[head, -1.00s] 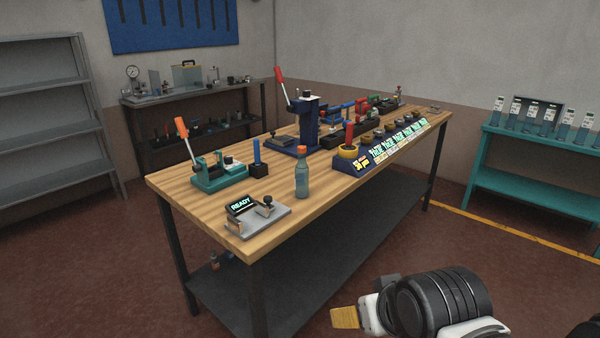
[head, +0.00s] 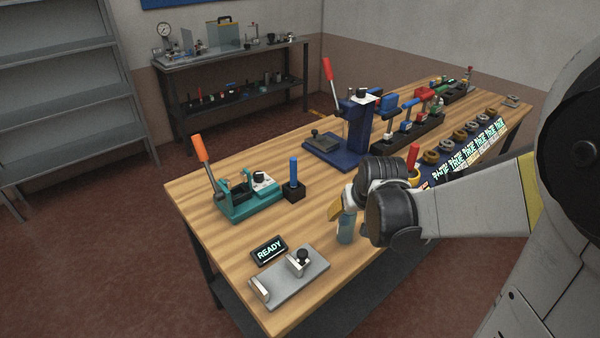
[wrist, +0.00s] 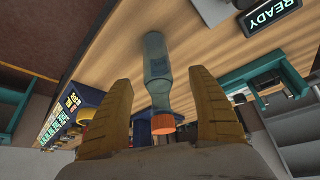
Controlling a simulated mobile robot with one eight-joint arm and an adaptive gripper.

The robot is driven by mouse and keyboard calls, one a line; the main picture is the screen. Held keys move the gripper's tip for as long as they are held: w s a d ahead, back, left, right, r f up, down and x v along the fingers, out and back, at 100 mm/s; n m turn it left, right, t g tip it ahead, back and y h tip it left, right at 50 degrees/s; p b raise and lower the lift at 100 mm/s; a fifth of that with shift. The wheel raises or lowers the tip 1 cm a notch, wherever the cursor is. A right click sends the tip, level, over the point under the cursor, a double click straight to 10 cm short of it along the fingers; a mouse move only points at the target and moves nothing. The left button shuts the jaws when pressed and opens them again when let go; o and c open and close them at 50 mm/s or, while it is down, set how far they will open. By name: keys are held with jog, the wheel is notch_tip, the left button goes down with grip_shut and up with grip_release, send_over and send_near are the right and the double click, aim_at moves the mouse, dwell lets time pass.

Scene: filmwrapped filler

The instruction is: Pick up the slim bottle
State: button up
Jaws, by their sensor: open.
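The slim bottle (wrist: 156,73) is blue-green and see-through with an orange cap (wrist: 163,124). In the wrist view its cap end lies between the two yellow fingers of my gripper (wrist: 164,115), with a gap on each side. In the head view only the lower part of the bottle (head: 346,229) shows, standing on the wooden workbench (head: 205,203); my gripper (head: 340,205) and wrist hide its top. My gripper is open and touches nothing that I can see.
A grey plate fixture (head: 285,283) and a READY display (head: 268,250) stand at the bench's near end. A sloped label rack (head: 470,150) lies to the right.

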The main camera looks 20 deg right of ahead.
aim_at(347, 221)
jog(key=b+x, duration=0.1)
jog(key=x, duration=0.1)
jog(key=b+x, duration=0.1)
jog(key=x, duration=0.2)
jog(key=b+x, duration=0.1)
jog(key=x, duration=0.1)
jog(key=shift+s+d+f, duration=0.2)
jog(key=shift+f, duration=0.05)
jog(key=shift+c, duration=0.2)
jog(key=c, duration=1.2)
